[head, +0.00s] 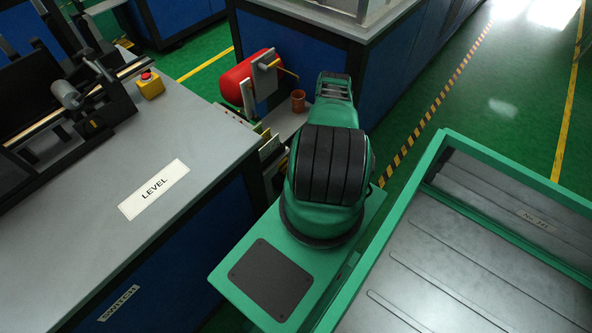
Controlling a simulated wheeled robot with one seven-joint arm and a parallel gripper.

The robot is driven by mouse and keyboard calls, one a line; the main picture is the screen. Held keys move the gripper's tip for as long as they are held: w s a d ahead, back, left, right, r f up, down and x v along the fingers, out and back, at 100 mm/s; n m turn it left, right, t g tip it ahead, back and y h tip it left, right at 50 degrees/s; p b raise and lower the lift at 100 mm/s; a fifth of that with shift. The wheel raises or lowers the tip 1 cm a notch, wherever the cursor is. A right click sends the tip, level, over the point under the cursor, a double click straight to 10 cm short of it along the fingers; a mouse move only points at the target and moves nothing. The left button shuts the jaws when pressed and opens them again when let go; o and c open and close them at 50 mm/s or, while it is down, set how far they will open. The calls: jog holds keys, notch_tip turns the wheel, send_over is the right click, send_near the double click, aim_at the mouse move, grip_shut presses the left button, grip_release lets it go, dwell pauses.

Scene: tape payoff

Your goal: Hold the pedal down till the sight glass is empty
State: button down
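A red tank (248,76) lies on its side at the blue cabinet beyond my arm. A grey upright plate and a thin yellow rod (286,69) are at its right end. A brown cup (298,101) stands upright below the rod, on a light ledge (283,122). I cannot make out a sight glass or its level, and I cannot pick out a pedal. My green arm reaches away from me toward this spot. Its links hide the area behind them, and my gripper does not show.
A grey bench (90,215) with a LEVEL label (154,189) is on the left, carrying a yellow box with a red button (150,85). A green-rimmed metal tray (450,235) fills the right foreground. Green floor (475,95) lies clear beyond it.

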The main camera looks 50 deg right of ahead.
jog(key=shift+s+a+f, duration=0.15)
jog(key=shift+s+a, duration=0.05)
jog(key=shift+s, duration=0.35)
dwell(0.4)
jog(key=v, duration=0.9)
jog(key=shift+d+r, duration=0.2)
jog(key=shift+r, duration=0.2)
